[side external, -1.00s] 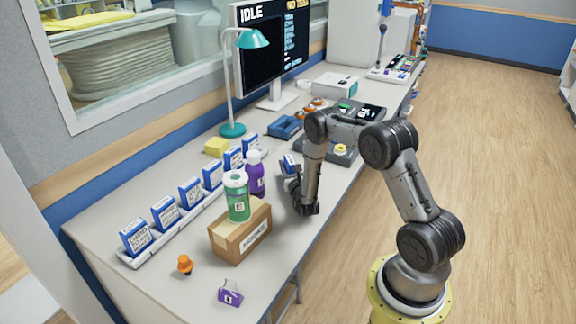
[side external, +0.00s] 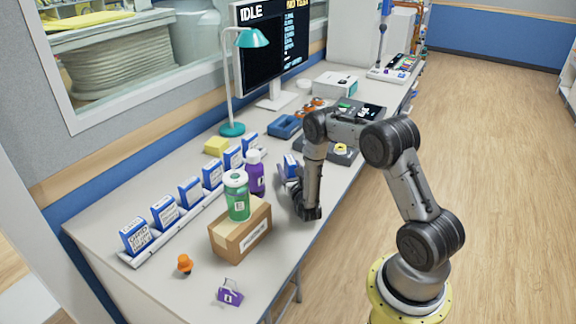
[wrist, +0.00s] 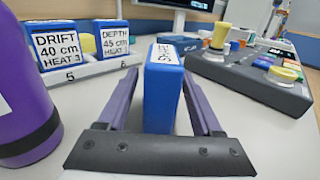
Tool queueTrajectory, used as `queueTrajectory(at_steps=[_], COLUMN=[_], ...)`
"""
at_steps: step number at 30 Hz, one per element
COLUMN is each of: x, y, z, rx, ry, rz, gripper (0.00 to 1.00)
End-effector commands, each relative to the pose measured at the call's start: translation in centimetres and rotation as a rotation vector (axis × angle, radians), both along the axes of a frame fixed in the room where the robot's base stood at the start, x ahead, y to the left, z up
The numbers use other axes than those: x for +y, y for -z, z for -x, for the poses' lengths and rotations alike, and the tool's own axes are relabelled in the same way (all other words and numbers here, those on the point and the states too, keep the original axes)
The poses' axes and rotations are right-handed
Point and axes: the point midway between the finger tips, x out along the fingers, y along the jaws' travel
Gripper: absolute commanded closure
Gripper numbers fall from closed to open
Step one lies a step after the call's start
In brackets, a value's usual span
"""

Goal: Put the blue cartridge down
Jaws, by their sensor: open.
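The blue cartridge (wrist: 161,88) stands upright on the pale bench between the two purple fingers of my gripper (wrist: 160,98) in the wrist view. In the side view the cartridge (side external: 290,166) shows beside my gripper (side external: 288,180), on the bench to the right of a purple bottle (side external: 255,174). My arm and hand hide part of the gripper there.
A white rack (side external: 190,222) holding several blue cartridges runs along the left of the bench. A green-filled jar (side external: 237,200) stands on a cardboard box (side external: 240,238) in front. A dark control panel (wrist: 250,80) is close at right in the wrist view.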

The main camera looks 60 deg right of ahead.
Motion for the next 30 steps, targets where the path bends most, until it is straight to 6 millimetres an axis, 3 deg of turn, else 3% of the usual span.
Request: queueTrajectory(at_steps=[12,20,23,26,30], x=[5.8,6.4,5.1,3.4,1.6], y=[0.0,-1.0,-3.7,-8.0,-15.1], z=[5.6,6.7,6.6,7.0,9.6], rx=[0.001,-0.011,-0.039,-0.088,-0.197], ry=[-0.003,0.025,0.102,0.233,0.475], rz=[-0.001,0.007,0.023,0.034,-0.004], gripper=[0.33,0.33,0.33,0.33,0.33])
